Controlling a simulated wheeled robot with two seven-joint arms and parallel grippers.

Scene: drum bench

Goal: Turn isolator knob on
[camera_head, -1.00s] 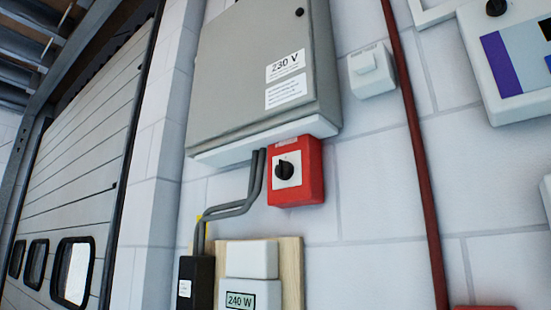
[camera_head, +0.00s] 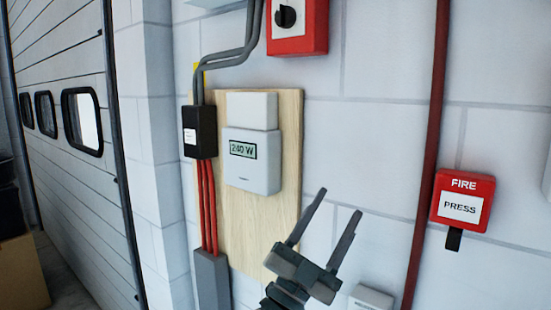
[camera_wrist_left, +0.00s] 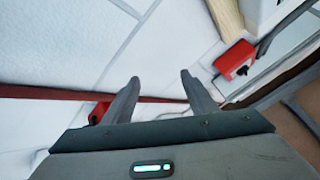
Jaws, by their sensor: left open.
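The isolator is a red box (camera_head: 300,40) on the white block wall, at the top edge of the head view and partly cut off. Its black knob (camera_head: 286,17) sits on a white plate on its front. The red box also shows in the left wrist view (camera_wrist_left: 231,62), right of the fingers, with the dark knob (camera_wrist_left: 243,71) on it. My left gripper (camera_head: 340,202) is open and empty, below and to the right of the isolator, apart from it. Its two fingers also show in the left wrist view (camera_wrist_left: 160,77). My right gripper is in neither view.
A wooden board (camera_head: 240,220) carries a 240 W meter (camera_head: 251,165) and a black box (camera_head: 199,132) with red cables. A red fire box (camera_head: 463,200) and a dark red pipe (camera_head: 431,150) are on the right. Bare wall lies between the isolator and the gripper.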

